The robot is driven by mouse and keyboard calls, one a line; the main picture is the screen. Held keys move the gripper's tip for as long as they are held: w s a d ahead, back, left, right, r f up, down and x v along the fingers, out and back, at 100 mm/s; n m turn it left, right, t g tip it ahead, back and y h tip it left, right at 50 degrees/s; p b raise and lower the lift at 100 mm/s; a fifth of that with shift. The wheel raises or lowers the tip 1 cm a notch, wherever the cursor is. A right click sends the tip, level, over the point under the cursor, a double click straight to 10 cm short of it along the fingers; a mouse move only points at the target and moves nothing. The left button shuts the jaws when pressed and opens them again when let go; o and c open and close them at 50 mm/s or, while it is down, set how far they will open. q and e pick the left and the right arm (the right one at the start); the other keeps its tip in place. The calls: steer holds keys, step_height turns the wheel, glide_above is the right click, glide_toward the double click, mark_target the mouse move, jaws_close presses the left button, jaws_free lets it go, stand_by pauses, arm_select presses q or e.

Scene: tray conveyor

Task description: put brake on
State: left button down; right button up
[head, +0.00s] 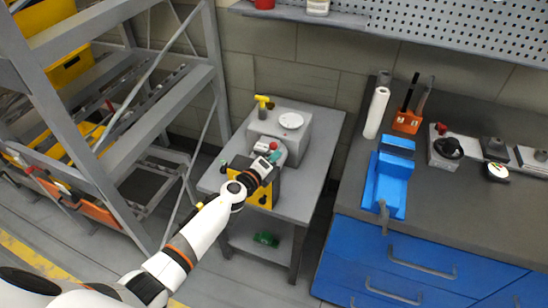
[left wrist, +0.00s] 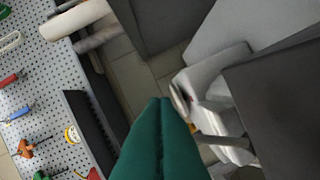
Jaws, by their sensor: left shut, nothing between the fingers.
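A grey control box (head: 290,128) stands on a small grey table (head: 318,160). On it are a yellow T-shaped handle (head: 262,101), upright at the back left, a white round disc (head: 291,120) on top, and a red knob (head: 273,146) at the front. I cannot tell which of these is the brake. My left gripper (head: 276,157) is at the front of the box, close to the red knob; contact cannot be told. Its green fingers are shut and empty, and they also show in the left wrist view (left wrist: 163,104). The arm hides part of the box's yellow front. My right gripper is out of view.
A grey metal rack (head: 130,85) with rollers and yellow bins stands at the left. A blue-drawered workbench (head: 450,215) with a blue vise-like block (head: 390,180) and tools is at the right. A green object (head: 266,239) lies on the table's lower shelf.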

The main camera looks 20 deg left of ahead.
arm_select(q)
steer(key=shift+a+r+n, duration=0.25)
steer(key=shift+a+n, duration=0.05)
steer(key=shift+n, duration=0.1)
steer(key=shift+a+r+n+h+b, duration=0.3)
steer(key=shift+a+n+b, duration=0.1)
steer(key=shift+n+b, duration=0.1)
steer(key=a+n, duration=0.1)
steer(key=n, duration=0.1)
steer(key=a+r+n+t+b, duration=0.1)
steer(key=a+n, duration=0.1)
steer(key=shift+a+b, duration=0.1)
steer(key=shift+b, duration=0.2)
steer(key=a+n, duration=0.1)
steer(key=n, duration=0.1)
steer(key=a+n+t+b, duration=0.1)
steer(key=a, duration=0.1)
steer(key=shift+w+r+n, duration=0.1)
steer(key=shift+n, duration=0.3)
steer(key=shift+a+f+n+t+b, duration=0.2)
steer(key=shift+a+n+b, duration=0.35)
steer(key=shift+n, duration=0.4)
steer(key=shift+a+f+n+t+b, duration=0.1)
steer(key=shift+a+n+t+b, duration=0.25)
steer(key=shift+a+n, duration=0.5)
steer(key=shift+d, duration=0.15)
